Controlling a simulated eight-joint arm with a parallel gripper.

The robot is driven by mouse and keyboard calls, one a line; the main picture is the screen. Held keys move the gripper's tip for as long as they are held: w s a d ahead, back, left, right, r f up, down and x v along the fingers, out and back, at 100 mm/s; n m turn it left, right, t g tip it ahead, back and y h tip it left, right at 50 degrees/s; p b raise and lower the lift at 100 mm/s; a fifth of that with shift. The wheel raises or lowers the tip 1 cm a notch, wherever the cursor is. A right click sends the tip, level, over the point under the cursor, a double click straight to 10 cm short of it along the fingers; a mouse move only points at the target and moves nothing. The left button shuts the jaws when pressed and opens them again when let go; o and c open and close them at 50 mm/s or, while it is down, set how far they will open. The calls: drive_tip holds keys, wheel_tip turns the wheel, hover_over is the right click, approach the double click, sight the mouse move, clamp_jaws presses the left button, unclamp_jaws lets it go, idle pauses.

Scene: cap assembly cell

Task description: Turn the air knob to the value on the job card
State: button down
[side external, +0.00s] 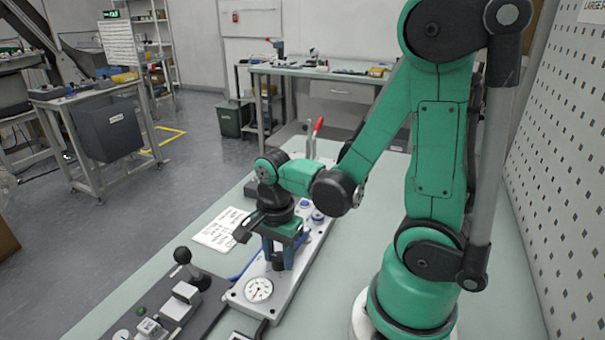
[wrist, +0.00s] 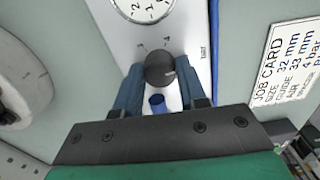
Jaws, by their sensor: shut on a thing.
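The black air knob (wrist: 160,69) sits on the light panel, between the two blue fingers of my gripper (wrist: 160,82). The fingers are shut on its sides. A pale mark on the knob points to the right of the picture in the wrist view. Small scale figures, one looking like a 4, stand on the panel beyond it. In the side view my gripper (side external: 278,260) reaches down over the panel. The white job card (wrist: 290,62) shows an air line that seems to read 4 bar. The round gauge (side external: 258,289) is also in the wrist view (wrist: 145,6), cut off.
The panel (side external: 295,277) lies on the pale bench, with blue-topped parts and a red-handled lever (side external: 317,128) farther back. A dark fixture with a black ball-topped lever (side external: 183,256) stands at the front left. Bare bench lies left of the card.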

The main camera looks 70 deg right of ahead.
sight(279, 256)
drive_tip(key=shift+n, duration=2.2)
drive_tip(key=shift+c, duration=2.4)
unclamp_jaws()
drive_tip(key=shift+r, duration=2.8)
